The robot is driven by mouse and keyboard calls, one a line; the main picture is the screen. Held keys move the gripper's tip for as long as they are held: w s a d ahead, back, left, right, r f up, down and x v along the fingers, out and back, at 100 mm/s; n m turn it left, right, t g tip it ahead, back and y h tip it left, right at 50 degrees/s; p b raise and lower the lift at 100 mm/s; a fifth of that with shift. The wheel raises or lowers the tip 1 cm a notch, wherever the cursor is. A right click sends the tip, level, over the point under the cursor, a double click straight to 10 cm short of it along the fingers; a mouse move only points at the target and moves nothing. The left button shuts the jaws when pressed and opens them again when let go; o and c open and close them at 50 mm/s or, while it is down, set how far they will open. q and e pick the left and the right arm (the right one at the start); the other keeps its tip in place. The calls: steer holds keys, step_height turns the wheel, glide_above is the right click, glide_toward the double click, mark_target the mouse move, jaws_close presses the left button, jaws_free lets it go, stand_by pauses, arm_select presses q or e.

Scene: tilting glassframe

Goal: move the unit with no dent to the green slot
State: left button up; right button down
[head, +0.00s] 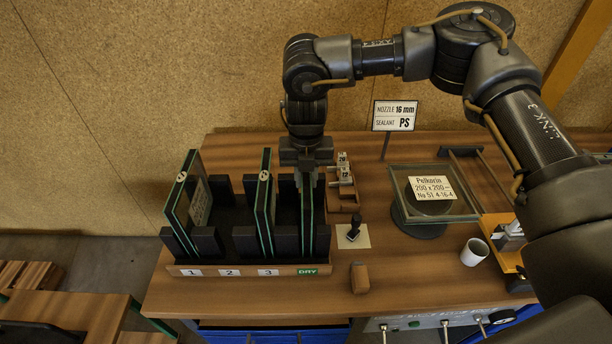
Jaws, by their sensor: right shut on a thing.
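My right gripper (306,166) points down and is shut on the top edge of a glass unit (308,215). That unit stands upright, edge-on, between the black posts behind the green DRY label (307,271). I cannot tell whether its lower edge rests on the rack. Another glass unit (186,205) leans in slot 1, with a round tag and a pale label. A third glass unit (264,205) stands in slot 3, also with a round tag. Slot 2 (229,272) holds no unit. No dent can be made out on any unit. My left gripper is out of view.
Right of the rack are small numbered blocks (343,170), a black-handled stamp-like tool (353,232) on a card and a brown block (359,277). Further right are a labelled glass pane (434,192) on a dark round stand, a white cup (474,252) and a sign (394,116).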

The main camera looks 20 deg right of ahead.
steer(key=c, duration=1.2)
jaws_free()
steer(key=shift+o, duration=0.2)
steer(key=shift+f, duration=0.1)
step_height(320, 180, up, 11)
steer(key=b, duration=0.2)
steer(key=shift+b, duration=0.3)
steer(key=shift+f, duration=0.1)
